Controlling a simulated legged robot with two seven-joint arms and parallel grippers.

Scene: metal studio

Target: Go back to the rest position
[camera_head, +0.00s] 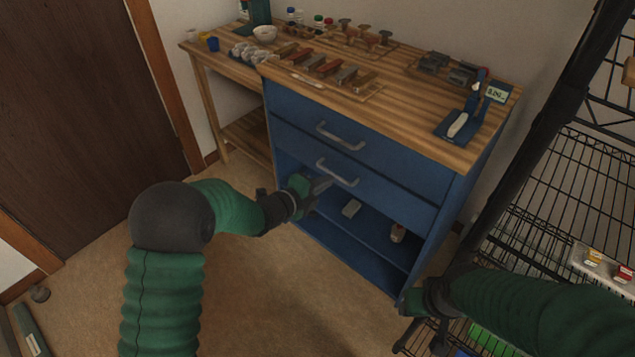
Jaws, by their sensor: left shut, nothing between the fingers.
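My left arm comes in from the left, and its gripper (320,186) is shut and empty. It is in front of the blue cabinet (395,195), close to the handle (337,173) of the second drawer. I cannot tell whether it touches that handle. My right arm comes in from the lower right, and its gripper (407,301) is low near the cabinet's lower right corner. Its fingers are too dark and small to read. Both drawers look closed.
Tools and blocks stand on the wooden top (400,125). A black wire rack (560,190) stands close on the right, beside my right arm. A brown door (75,110) is at left.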

